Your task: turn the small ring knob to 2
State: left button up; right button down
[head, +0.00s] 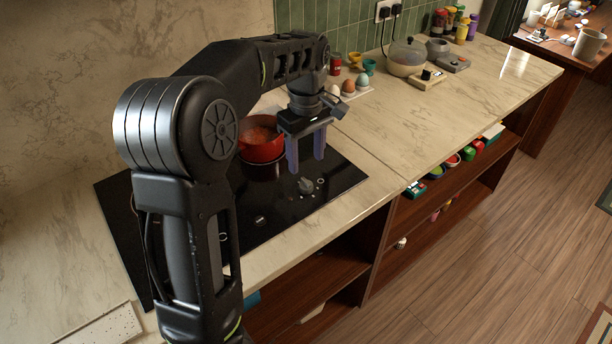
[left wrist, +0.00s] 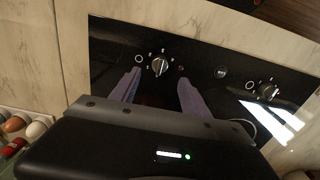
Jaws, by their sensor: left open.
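The black cooktop (head: 335,178) has two control knobs along its front edge. One dark knob with a pale pointer line (head: 306,185) is below my left gripper; it also shows in the left wrist view (left wrist: 160,65), ringed by small white marks too small to read. A second similar knob (left wrist: 268,90) is farther right there. I cannot tell from the marks which knob serves the small ring. My left gripper (head: 306,164) is open and empty, pointing down. In the left wrist view its purple fingers (left wrist: 159,76) lie on either side of the first knob, apparently above it. My right gripper is not in view.
A red pot (head: 260,141) stands on the cooktop behind my left gripper. The counter (head: 400,130) right of the cooktop is clear. Open shelves lie below.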

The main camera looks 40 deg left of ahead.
aim_at(306, 181)
pick_arm(q)
jog(key=shift+f+p, duration=0.35)
jog(key=shift+f, duration=3.6)
jog(key=shift+c, duration=0.2)
grip_shut()
